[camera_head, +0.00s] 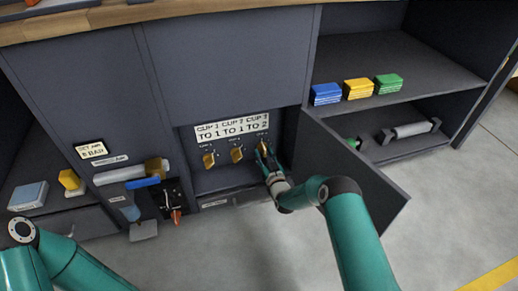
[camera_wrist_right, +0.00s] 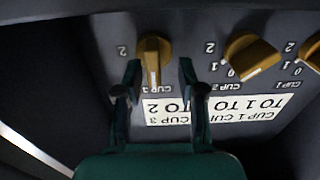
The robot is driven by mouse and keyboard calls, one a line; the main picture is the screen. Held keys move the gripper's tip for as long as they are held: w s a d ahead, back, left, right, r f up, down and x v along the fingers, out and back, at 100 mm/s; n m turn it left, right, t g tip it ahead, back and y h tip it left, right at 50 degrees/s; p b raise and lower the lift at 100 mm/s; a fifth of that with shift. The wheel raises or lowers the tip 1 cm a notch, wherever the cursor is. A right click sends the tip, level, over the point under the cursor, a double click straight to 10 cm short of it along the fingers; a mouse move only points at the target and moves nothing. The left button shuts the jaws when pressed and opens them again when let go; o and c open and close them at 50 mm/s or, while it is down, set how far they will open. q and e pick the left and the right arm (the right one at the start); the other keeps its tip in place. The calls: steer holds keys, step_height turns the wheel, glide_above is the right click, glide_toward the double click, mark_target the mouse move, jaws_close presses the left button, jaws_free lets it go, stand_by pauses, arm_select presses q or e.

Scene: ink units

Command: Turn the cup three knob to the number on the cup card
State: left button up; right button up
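The cup three knob (camera_head: 263,146) is the rightmost of three mustard knobs in the open bay; it shows larger in the right wrist view (camera_wrist_right: 153,58). That view is upside down. The knob's white line points down in the picture, towards the CUP 3 label; a 2 is printed to its left. My right gripper (camera_wrist_right: 159,72) is open, its two fingers on either side of the knob, contact not clear. In the head view my right gripper (camera_head: 266,158) partly covers the knob. The cup card (camera_head: 232,127) reads cup 3 to 2. My left gripper is out of view.
The cup two knob (camera_head: 237,155) and cup one knob (camera_head: 209,160) sit to the left. An open door (camera_head: 355,170) stands right of the bay, beside my right arm. Blue, yellow and green stacks (camera_head: 358,88) lie on the right shelf.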

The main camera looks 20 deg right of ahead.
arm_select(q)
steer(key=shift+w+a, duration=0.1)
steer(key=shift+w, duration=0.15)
arm_select(e)
steer(key=shift+w+d, duration=0.35)
steer(key=shift+w, duration=0.1)
jaws_close()
steer(key=shift+d, duration=0.2)
steer(key=shift+a, duration=0.1)
